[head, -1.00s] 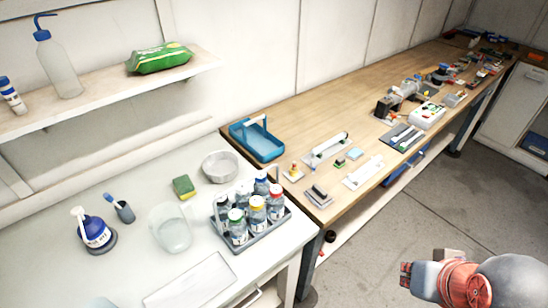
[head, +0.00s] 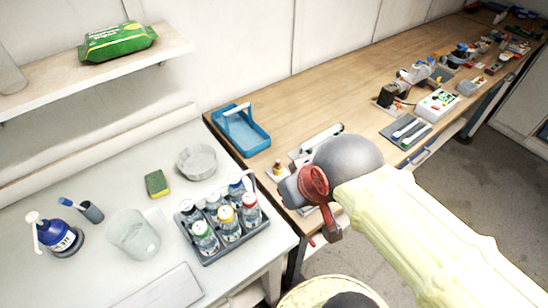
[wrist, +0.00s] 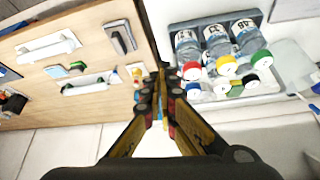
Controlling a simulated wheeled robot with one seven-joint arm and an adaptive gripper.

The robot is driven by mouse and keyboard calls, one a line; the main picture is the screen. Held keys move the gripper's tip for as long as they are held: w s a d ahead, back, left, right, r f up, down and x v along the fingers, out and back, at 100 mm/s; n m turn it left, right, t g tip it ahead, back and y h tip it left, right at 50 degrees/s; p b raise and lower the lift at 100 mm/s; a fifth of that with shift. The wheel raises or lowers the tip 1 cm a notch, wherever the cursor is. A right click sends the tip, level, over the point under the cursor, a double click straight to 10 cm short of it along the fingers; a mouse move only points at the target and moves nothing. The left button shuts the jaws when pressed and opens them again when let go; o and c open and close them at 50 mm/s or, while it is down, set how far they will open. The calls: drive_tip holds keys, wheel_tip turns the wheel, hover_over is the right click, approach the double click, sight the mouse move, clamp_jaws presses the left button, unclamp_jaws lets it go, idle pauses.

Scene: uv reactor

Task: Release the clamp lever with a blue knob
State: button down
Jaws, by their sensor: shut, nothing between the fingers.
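I cannot make out a clamp lever with a blue knob for certain. A small pale plate with an orange-yellow fitting (wrist: 136,72) lies near the bench's edge, just left of my fingertips in the wrist view. The fitting (head: 278,168) also shows beside my wrist in the head view. A small blue spot shows close to the fingers in the wrist view, but its shape is unclear. My gripper (wrist: 161,88) is shut and empty above the gap between bench and counter. My own wrist hides its fingertips in the head view.
A grey rack of capped bottles (head: 236,242) stands close left of my wrist, on the white counter. A blue tray (head: 262,143) sits on the wooden bench (head: 310,105). Flat fixtures and small devices line the bench. Its back strip is clear.

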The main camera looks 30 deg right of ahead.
drive_tip(key=w+d+r+n+g+h+p, duration=0.15)
drive_tip(key=w+n+g+p, duration=0.25)
drive_tip(key=w+n+p, duration=0.9)
drive_tip(key=w+d+f+n+g+h+p, duration=0.1)
drive_tip(key=w+f+n+g+p, duration=0.1)
drive_tip(key=w+f+p, duration=0.3)
drive_tip(key=shift+d+f+n+p, duration=0.15)
drive_tip(key=shift+f+n+p, duration=0.4)
drive_tip(key=shift+p, duration=0.25)
drive_tip(key=shift+w, duration=0.1)
